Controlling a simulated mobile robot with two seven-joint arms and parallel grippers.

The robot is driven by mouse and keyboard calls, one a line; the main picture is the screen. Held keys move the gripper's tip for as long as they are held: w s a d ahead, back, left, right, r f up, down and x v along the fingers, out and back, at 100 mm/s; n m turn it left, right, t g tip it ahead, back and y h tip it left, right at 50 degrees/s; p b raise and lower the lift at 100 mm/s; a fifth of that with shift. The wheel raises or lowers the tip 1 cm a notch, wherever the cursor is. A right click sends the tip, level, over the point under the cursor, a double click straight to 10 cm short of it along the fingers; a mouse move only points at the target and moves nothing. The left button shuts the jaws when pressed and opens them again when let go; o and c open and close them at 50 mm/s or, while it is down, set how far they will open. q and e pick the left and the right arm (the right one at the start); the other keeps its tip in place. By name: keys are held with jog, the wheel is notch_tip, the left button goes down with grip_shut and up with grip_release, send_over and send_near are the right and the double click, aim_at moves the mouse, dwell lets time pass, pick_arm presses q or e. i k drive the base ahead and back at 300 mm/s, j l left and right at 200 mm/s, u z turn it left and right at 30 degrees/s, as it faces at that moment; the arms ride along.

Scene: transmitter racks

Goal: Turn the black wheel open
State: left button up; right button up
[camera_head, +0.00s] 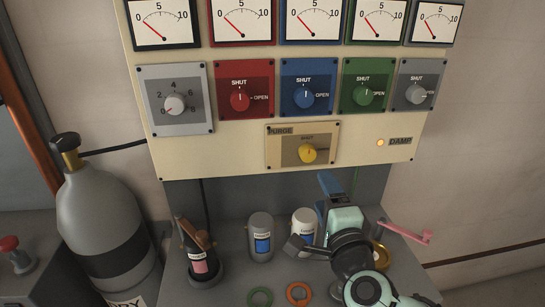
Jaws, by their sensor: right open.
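A black wheel (66,142) sits on top of the grey gas cylinder (92,208) at the left, above a brass-coloured neck. The cylinder stands upright with a black band, and a black hose runs from near its top to the panel. How far the wheel is turned cannot be told. My right gripper (326,200) is open at the lower middle right, in front of the shelf under the panel. It is well to the right of the wheel and apart from it. Nothing shows between its fingers. My left gripper is not in view.
The cream panel (220,155) carries gauges with needles low, several knobs and a yellow purge knob (307,153).

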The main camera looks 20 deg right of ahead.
aim_at(65, 142)
jog(key=k+j, duration=0.15)
jog(key=k, duration=0.35)
jog(key=k+j, duration=0.2)
jog(key=k, duration=0.25)
